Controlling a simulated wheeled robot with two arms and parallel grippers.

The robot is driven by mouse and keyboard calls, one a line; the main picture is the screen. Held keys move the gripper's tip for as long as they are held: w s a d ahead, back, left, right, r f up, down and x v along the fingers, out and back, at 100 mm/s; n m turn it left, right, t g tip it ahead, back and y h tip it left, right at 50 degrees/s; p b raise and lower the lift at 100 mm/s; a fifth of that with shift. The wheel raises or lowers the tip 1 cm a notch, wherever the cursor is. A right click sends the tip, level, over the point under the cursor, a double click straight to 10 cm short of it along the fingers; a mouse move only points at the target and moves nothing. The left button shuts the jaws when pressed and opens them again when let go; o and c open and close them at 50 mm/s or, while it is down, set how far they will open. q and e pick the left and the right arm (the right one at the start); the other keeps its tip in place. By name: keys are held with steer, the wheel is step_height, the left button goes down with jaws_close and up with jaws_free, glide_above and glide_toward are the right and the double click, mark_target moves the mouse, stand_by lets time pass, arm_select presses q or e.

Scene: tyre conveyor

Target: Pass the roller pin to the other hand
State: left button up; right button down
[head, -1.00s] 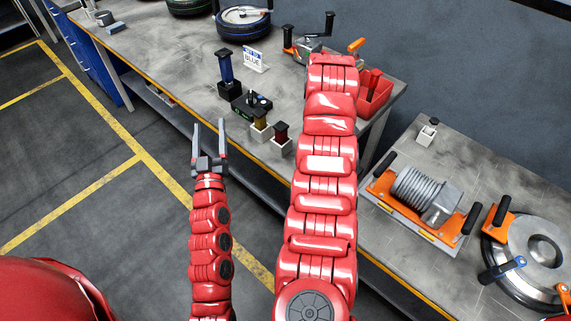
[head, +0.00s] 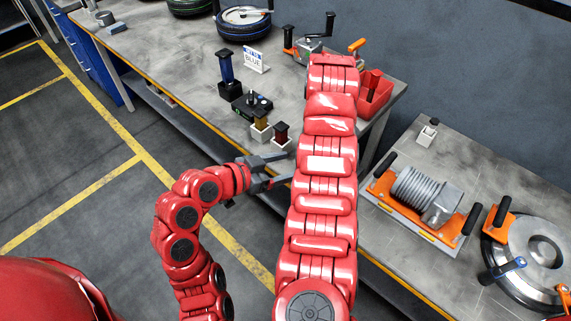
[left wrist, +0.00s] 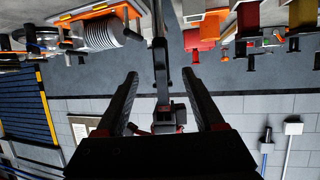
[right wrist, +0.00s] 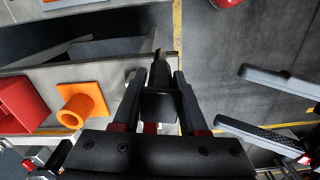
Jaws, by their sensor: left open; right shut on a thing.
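My left gripper (head: 284,168) is open and empty in the head view, its fingers pointing right at my right arm. My right gripper is hidden behind that arm in the head view. In the right wrist view my right gripper (right wrist: 158,76) is shut on the roller pin (right wrist: 159,104), a dark piece between its fingers. My open left gripper (right wrist: 232,95) shows there at the right, apart from the pin. In the left wrist view the open fingers (left wrist: 160,74) frame a dark upright shape; I cannot tell where pin and right gripper divide.
The workbench (head: 180,60) carries a black control box (head: 252,105), coloured posts in stands, a "BLUE" sign (head: 256,60) and a red bin (head: 374,95). Floor at the left is free.

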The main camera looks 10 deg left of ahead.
arm_select(q)
steer(key=x, duration=1.2)
steer(key=shift+s+f, duration=0.1)
steer(key=shift+s, duration=0.05)
steer(key=shift+d, duration=0.1)
jaws_close()
arm_select(e)
steer(key=shift+c, duration=1.8)
jaws_free()
